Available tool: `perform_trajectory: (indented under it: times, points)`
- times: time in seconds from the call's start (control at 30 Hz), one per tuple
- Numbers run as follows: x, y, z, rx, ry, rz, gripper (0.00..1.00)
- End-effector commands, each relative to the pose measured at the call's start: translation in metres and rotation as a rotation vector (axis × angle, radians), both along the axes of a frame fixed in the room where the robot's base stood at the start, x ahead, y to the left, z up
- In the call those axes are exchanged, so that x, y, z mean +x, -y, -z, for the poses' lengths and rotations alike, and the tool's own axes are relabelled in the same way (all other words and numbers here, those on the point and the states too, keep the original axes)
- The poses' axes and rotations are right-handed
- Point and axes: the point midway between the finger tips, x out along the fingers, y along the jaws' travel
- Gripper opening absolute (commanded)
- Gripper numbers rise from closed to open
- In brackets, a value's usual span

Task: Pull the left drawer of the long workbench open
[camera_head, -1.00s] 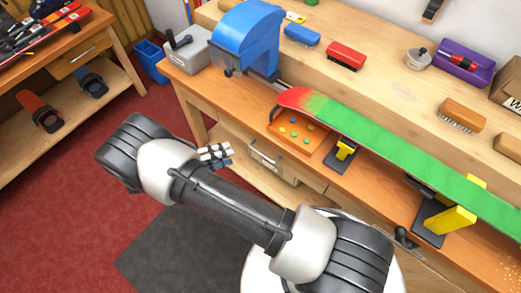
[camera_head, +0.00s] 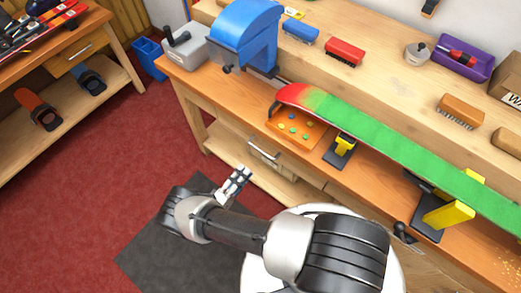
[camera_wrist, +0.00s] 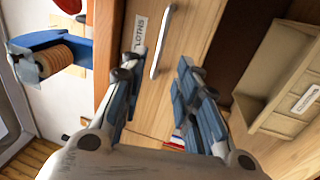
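The long workbench (camera_head: 215,97) runs along the right side of the head view. Its left drawer (camera_head: 238,141) has a wooden front with a pale bar handle (camera_head: 264,155) and appears shut. In the wrist view the drawer front (camera_wrist: 190,28) carries a partly covered label, and the bar handle (camera_wrist: 162,42) stands ahead of the fingers, roughly between their lines. My gripper (camera_head: 240,176) is open and empty, a short way out from the drawer front. In the wrist view its blue-padded fingers (camera_wrist: 155,74) are spread apart, with no contact on the handle visible.
A red-green snowboard (camera_head: 385,145) lies above the bench on supports with yellow parts (camera_head: 343,147). An orange tray (camera_head: 297,129) and blue machine (camera_head: 245,35) are on the bench. A pale open bin (camera_wrist: 275,75) shows at right in the wrist view.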

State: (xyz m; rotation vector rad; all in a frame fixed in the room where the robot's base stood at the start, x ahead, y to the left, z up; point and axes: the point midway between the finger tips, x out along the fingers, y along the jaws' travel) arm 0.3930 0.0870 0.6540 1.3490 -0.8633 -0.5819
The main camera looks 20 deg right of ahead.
Motion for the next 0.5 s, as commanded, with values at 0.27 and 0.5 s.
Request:
perform_trajectory:
  times: [0.27, 0.5]
  points:
    - [0.036, 0.050, -0.012, 0.000, -0.001, 0.007, 0.29]
    - [0.057, 0.079, -0.019, 0.001, -0.001, 0.003, 0.29]
